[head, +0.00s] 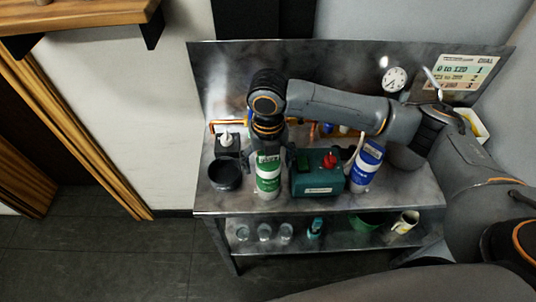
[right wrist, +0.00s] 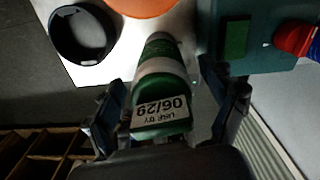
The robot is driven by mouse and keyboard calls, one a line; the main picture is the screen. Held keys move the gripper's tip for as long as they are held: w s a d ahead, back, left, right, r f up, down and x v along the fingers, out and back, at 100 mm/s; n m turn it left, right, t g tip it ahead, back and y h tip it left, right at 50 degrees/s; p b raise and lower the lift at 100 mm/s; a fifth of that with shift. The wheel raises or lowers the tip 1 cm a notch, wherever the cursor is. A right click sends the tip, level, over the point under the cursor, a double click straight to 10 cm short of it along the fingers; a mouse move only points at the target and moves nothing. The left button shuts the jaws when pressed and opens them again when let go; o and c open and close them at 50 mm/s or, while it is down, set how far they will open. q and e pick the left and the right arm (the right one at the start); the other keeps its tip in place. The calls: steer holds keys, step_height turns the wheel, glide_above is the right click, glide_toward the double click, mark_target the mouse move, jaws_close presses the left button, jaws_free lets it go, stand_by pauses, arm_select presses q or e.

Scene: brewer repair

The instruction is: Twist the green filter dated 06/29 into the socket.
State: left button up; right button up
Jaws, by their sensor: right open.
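The green filter (head: 268,179) stands upright on the metal table. Its label reads "USE BY 06/29" in the right wrist view (right wrist: 162,108). My right gripper (head: 268,160) is above it, pointing down, with the open fingers on either side of the filter's top; contact cannot be made out. A teal box (head: 318,183) with a red knob stands just right of the filter. The socket cannot be surely told; a black round cup-like part (head: 225,174) is to the left of the filter. My left gripper is not in view.
Glasses (head: 264,232), a green bowl (head: 366,222) and a mug (head: 406,222) sit on the lower shelf.

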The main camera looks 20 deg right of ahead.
steer(key=c, duration=1.3)
steer(key=o, duration=0.6)
steer(key=c, duration=0.5)
steer(key=shift+r+p, duration=2.55)
steer(key=shift+p, duration=0.25)
steer(key=shift+w, duration=0.1)
